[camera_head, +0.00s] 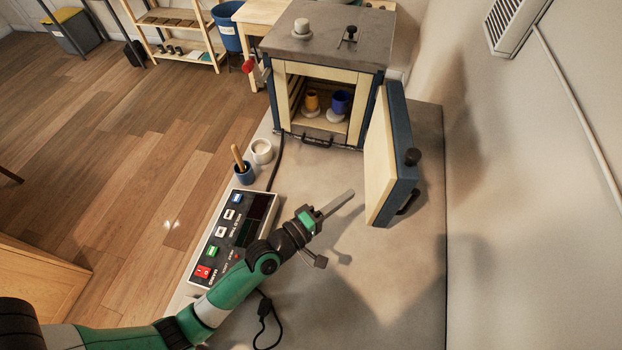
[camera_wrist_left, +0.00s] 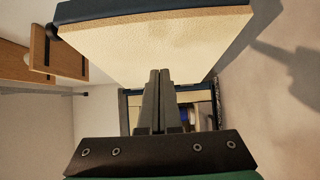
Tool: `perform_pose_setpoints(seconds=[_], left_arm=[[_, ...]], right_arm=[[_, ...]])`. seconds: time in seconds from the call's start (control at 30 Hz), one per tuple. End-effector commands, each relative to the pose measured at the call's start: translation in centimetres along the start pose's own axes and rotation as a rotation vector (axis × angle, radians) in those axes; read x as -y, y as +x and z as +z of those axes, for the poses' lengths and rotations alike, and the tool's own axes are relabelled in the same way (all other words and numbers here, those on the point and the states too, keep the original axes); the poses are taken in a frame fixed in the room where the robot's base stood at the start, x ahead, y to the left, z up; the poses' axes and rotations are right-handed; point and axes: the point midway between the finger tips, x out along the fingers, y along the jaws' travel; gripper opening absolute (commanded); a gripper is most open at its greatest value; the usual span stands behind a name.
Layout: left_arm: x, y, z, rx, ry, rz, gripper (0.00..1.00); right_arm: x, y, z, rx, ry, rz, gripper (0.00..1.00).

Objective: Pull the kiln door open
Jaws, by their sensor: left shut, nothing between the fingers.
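The kiln (camera_head: 318,50) stands at the back of the grey worktop with its front opening uncovered. The kiln door (camera_head: 382,160) is swung wide open to the right, its cream inner face towards the left and its dark handle (camera_head: 408,202) on the outer side. My left gripper (camera_head: 345,198) is shut and empty, over the worktop to the left of the door and apart from it in the head view. In the left wrist view the shut fingers (camera_wrist_left: 158,100) show in front of the door's cream inner face (camera_wrist_left: 150,48). My right gripper is not in view.
Inside the kiln are a yellow cup (camera_head: 312,102) and a blue cup (camera_head: 341,101). A control box (camera_head: 233,233) lies left of my arm. A blue pot with a wooden tool (camera_head: 244,174) and a white cup (camera_head: 262,151) stand behind it. A wall rises right of the worktop.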

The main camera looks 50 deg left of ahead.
Motion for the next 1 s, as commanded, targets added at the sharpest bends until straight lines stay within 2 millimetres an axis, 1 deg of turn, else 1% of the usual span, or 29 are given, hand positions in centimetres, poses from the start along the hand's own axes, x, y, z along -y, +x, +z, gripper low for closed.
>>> perform_pose_setpoints(seconds=[0.3, 0.4, 0.47, 0.57, 0.7, 0.8, 0.9, 1.0], left_arm=[[0.1, -0.1, 0.0, -0.001, 0.0, 0.001, 0.0], [0.1, -0.7, -0.1, -0.001, 0.0, 0.0, 0.0], [0.2, -1.6, -0.1, -0.002, 0.0, 0.0, 0.0], [0.3, -3.7, -0.1, -0.003, -0.001, 0.0, 0.0], [0.5, -7.2, -0.1, -0.003, -0.001, -0.001, 0.0], [0.5, -9.3, -0.1, -0.002, 0.0, -0.001, 0.0], [0.4, -10.7, -0.1, -0.002, 0.0, 0.0, 0.0], [0.2, -11.4, -0.1, -0.001, 0.0, 0.001, 0.0]], right_arm=[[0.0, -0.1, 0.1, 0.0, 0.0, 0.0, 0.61], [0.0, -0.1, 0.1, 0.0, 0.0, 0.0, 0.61], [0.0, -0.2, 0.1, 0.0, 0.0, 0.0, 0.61], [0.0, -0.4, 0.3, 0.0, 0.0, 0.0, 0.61], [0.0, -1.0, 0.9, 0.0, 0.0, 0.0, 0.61], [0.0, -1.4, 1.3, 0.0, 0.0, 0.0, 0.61], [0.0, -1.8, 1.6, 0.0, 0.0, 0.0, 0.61], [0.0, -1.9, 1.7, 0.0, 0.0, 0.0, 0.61]])
